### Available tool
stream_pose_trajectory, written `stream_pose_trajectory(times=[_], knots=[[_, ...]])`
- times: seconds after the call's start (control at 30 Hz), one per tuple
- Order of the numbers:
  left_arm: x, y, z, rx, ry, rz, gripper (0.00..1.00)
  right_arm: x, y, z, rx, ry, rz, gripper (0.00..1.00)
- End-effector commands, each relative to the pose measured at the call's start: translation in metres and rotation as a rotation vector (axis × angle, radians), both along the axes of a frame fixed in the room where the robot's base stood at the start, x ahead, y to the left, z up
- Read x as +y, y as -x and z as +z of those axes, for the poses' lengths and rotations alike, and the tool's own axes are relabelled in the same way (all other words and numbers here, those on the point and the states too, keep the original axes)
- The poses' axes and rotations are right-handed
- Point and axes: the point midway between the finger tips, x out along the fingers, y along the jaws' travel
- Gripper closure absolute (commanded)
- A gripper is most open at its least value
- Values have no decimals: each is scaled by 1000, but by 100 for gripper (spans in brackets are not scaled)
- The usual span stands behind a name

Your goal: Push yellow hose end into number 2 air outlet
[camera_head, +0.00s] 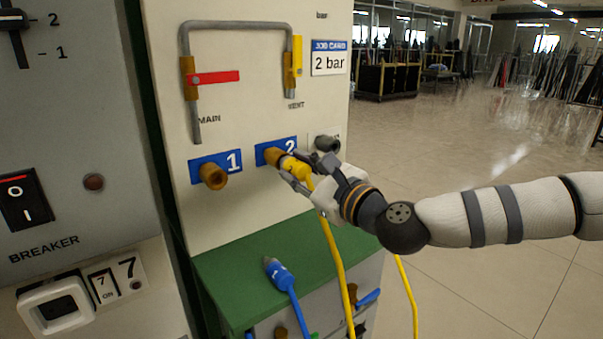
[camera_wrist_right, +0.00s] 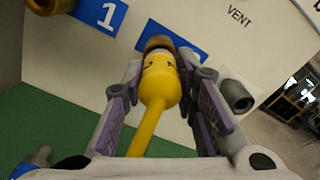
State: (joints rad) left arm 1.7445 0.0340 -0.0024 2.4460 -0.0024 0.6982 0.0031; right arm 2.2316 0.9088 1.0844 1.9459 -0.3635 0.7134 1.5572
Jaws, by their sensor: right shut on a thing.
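The yellow hose end (camera_head: 293,167) is in my right gripper (camera_head: 296,176), whose fingers are shut around it. In the right wrist view the hose end (camera_wrist_right: 160,82) sits between the two finger pads and points at the number 2 air outlet (camera_wrist_right: 158,43). Its front is at the brass mouth of that outlet (camera_head: 274,156); I cannot tell how deep it sits. The yellow hose (camera_head: 336,250) hangs down from the gripper. My left gripper is not in view.
The brass number 1 outlet (camera_head: 213,176) is free at the left. A grey outlet (camera_head: 327,143) stands close right of the gripper. A blue hose end (camera_head: 279,272) lies on the green ledge (camera_head: 228,278) below. A red-handled MAIN valve (camera_head: 213,77) is above.

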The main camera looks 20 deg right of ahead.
Motion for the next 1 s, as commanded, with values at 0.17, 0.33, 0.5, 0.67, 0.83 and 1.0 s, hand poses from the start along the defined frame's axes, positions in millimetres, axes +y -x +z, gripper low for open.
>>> stream_pose_trajectory(times=[0.17, 0.33, 0.5, 0.67, 0.83, 1.0], knots=[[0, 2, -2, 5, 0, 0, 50, 2, -4, 0, -1, 0, 0, 100], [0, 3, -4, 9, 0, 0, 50, 3, -8, 0, -1, 0, 0, 100], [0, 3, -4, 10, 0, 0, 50, 4, -10, 1, -2, -1, 0, 71], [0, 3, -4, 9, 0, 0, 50, 4, -9, 1, -2, -1, 0, 50], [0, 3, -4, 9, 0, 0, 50, 4, -9, 1, -1, 0, 0, 50], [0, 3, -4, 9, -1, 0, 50, -2, 3, 0, 1, -2, -1, 50]])
